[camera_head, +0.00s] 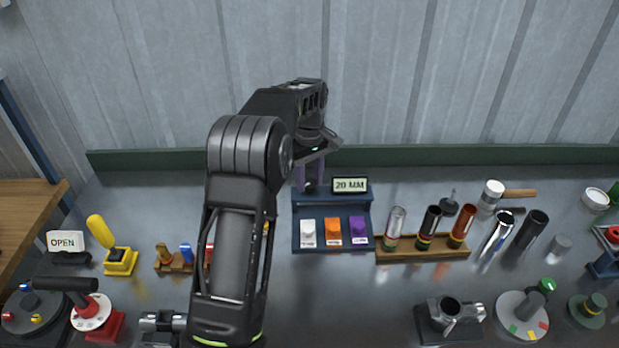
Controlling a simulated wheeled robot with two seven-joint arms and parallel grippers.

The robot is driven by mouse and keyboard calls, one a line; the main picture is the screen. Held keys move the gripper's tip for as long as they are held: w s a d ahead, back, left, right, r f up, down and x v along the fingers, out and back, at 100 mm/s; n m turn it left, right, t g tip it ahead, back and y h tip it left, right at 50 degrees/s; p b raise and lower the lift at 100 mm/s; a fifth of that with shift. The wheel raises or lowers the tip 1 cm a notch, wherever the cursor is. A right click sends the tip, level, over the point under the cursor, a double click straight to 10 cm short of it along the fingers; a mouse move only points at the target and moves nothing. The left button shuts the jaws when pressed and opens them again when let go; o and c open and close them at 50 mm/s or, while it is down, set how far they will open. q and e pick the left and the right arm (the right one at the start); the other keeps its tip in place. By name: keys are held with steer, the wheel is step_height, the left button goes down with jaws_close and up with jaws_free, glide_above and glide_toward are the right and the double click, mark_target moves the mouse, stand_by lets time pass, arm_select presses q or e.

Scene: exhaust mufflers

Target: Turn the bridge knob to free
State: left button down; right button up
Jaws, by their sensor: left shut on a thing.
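The blue bridge stand (299,196) is in the middle of the bench, with purplish uprights at its back left. My left gripper (314,168) is over these uprights, pointing down. It is shut on a small part at the top of the stand, apparently the bridge knob. My own wrist and arm hide the knob, so I cannot see which way it is turned. A display (350,185) reading "20 MM" is right of the gripper. White (308,231), orange (333,231) and purple (358,230) blocks sit at the stand's front. My right gripper is not in view.
A wooden rack (423,254) with several tubes stands to the right, near a mallet (515,194) and loose metal tubes. A yellow toggle clamp (119,260) and an "OPEN" sign (67,241) are at the left. My arm covers the bench left of the stand.

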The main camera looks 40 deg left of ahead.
mark_target(309, 183)
arm_select(q)
steer(key=n, duration=0.4)
steer(key=shift+n+p, duration=0.3)
steer(key=n, duration=0.5)
steer(key=shift+p, duration=0.35)
steer(key=c, duration=0.9)
jaws_free()
steer(key=shift+r, duration=0.15)
step_height(309, 183, up, 8)
steer(key=shift+f+b, duration=0.25)
steer(key=shift+b, duration=0.45)
steer(key=shift+s, duration=0.1)
